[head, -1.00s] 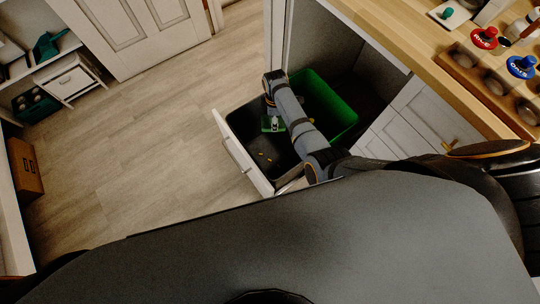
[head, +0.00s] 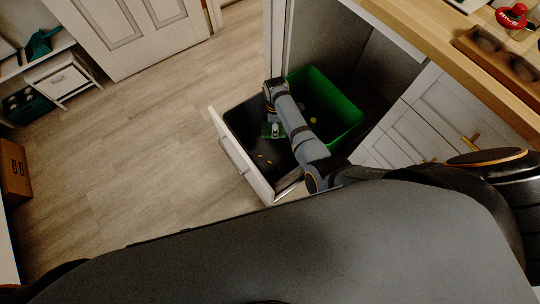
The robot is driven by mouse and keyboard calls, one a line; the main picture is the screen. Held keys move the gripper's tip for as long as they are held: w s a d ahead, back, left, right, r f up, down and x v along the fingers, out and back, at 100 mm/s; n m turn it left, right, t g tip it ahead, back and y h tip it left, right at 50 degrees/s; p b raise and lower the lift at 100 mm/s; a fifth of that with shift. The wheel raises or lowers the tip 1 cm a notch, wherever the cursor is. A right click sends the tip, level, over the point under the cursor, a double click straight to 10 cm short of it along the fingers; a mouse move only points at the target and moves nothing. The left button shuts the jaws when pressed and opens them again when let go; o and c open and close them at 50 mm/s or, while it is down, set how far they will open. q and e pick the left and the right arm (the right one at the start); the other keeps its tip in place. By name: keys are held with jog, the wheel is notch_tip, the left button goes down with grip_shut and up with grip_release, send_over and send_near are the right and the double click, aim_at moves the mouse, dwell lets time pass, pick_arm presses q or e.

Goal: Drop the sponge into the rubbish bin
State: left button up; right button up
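A pulled-out drawer (head: 246,165) holds a dark bin (head: 240,124) at the left and a green bin (head: 335,98) at the right. My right arm reaches in from the lower right over the bins, with its wrist above the dark bin. The gripper's fingers are hidden, so I cannot see its hold. A small green piece with a pale thing on it (head: 273,131) shows beside the arm, over or in the dark bin. I cannot tell if it is the sponge or what supports it. Small yellowish bits lie in the dark bin. My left gripper is out of view.
A wooden counter (head: 450,52) with a red-topped item (head: 512,15) and a wooden holder (head: 495,48) is at the upper right. White cabinet doors (head: 430,115) stand below it. Open wooden floor (head: 130,140) lies to the left. A brown box (head: 14,168) is at the far left.

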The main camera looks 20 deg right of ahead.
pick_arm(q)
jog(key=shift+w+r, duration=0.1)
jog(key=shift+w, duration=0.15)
pick_arm(e)
jog(key=shift+f, duration=0.1)
jog(key=o, duration=0.8)
notch_tip(320, 180, up, 12)
dwell(0.6)
